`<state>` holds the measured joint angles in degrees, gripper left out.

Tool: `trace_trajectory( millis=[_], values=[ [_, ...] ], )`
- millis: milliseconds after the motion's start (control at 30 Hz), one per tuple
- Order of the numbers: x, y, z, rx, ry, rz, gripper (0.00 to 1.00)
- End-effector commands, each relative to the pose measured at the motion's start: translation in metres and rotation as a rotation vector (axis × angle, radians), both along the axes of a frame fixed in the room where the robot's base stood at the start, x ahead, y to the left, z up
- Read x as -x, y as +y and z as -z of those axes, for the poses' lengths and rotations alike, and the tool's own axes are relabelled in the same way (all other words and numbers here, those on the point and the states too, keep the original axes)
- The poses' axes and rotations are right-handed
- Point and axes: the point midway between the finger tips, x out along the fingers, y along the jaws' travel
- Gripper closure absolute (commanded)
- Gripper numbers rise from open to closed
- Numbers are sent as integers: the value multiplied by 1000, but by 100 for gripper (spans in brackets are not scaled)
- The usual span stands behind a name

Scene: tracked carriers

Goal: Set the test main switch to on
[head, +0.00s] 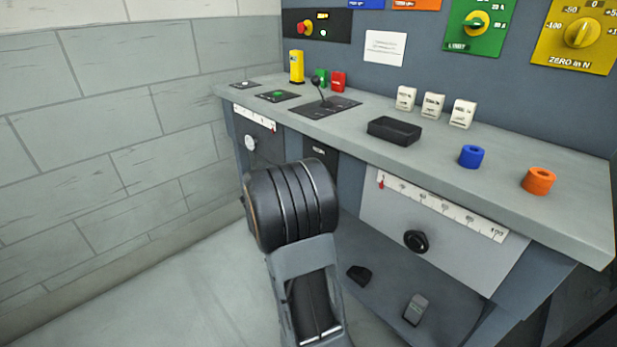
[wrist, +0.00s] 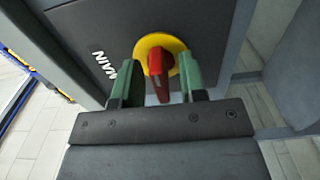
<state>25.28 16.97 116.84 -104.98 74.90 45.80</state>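The main switch is a red handle (wrist: 158,66) on a round yellow plate (wrist: 174,48), set on a dark panel (wrist: 90,28) with the word MAIN beside it, seen in the wrist view. The handle points down the picture. My gripper (wrist: 158,88) is open, with one green finger on each side of the handle. Gaps show between both fingers and the handle, and the fingertips overlap the yellow plate's edge in the picture. In the head view my arm blocks the lower left of the desk, and neither the gripper nor this switch can be made out.
A grey desk (head: 562,200) carries a black tray (head: 394,130), white rockers, a blue ring (head: 471,156), an orange ring (head: 538,181) and a lever (head: 319,90). A knob (head: 417,241) sits on its front. Two pedals are below. A brick wall (head: 95,110) stands left; floor beside it is clear.

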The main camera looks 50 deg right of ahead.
Motion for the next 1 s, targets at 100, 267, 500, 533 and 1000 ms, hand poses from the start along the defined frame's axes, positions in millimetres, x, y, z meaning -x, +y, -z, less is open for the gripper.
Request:
trace_trajectory(
  millis=[100,267,500,533,1000],
  values=[
    [-1,6,-1,0,0,-3,62],
    [-3,29,-2,0,1,-5,62],
    [-7,79,-2,-1,2,-5,62],
    [-7,85,-2,1,2,-6,62],
    [-10,136,0,0,0,-1,62]
  ],
)
